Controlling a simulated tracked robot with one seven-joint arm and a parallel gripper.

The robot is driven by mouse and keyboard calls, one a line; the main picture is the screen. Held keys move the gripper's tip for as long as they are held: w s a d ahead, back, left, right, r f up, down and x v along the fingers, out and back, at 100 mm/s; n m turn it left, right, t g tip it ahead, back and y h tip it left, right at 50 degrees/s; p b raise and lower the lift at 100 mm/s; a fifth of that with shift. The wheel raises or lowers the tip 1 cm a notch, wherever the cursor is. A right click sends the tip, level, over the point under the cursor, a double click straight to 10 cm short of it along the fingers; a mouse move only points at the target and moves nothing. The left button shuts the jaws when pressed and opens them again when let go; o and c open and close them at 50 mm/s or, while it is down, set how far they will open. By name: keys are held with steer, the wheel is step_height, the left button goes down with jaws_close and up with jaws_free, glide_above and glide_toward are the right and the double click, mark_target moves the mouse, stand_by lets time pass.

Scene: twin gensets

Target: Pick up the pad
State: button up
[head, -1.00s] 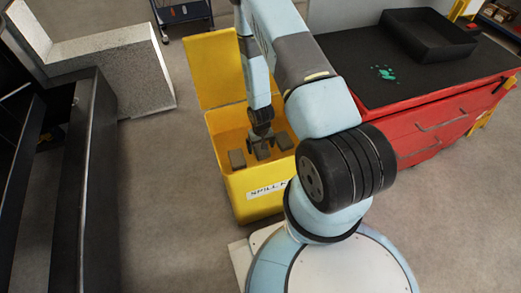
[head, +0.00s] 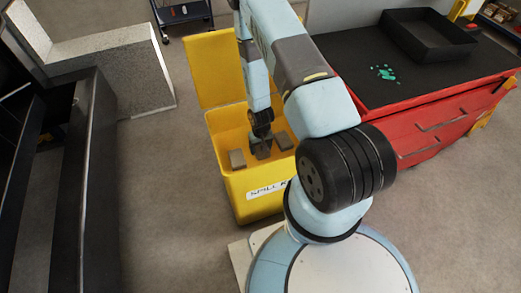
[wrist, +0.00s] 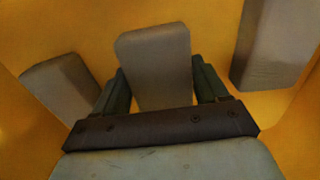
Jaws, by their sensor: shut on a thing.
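Three grey block-shaped pads are inside the yellow spill kit bin (head: 237,188). My gripper (wrist: 160,92) is shut on the middle pad (wrist: 155,58), with one finger on each side of it. In the head view my gripper (head: 261,147) is down inside the bin, and the middle pad there is mostly hidden by it. The left pad (head: 237,158) also shows in the wrist view (wrist: 62,88). The right pad (head: 283,140) also shows in the wrist view (wrist: 275,42). Both stand apart from my fingers.
The bin's walls surround my gripper, and its yellow lid (head: 208,68) stands open at the back. A red cabinet (head: 435,125) with a black tray (head: 428,38) and green bits (head: 386,73) on top stands right. Open floor (head: 165,190) lies left.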

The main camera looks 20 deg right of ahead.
steer(key=shift+c, duration=0.4)
steer(key=shift+r, duration=5)
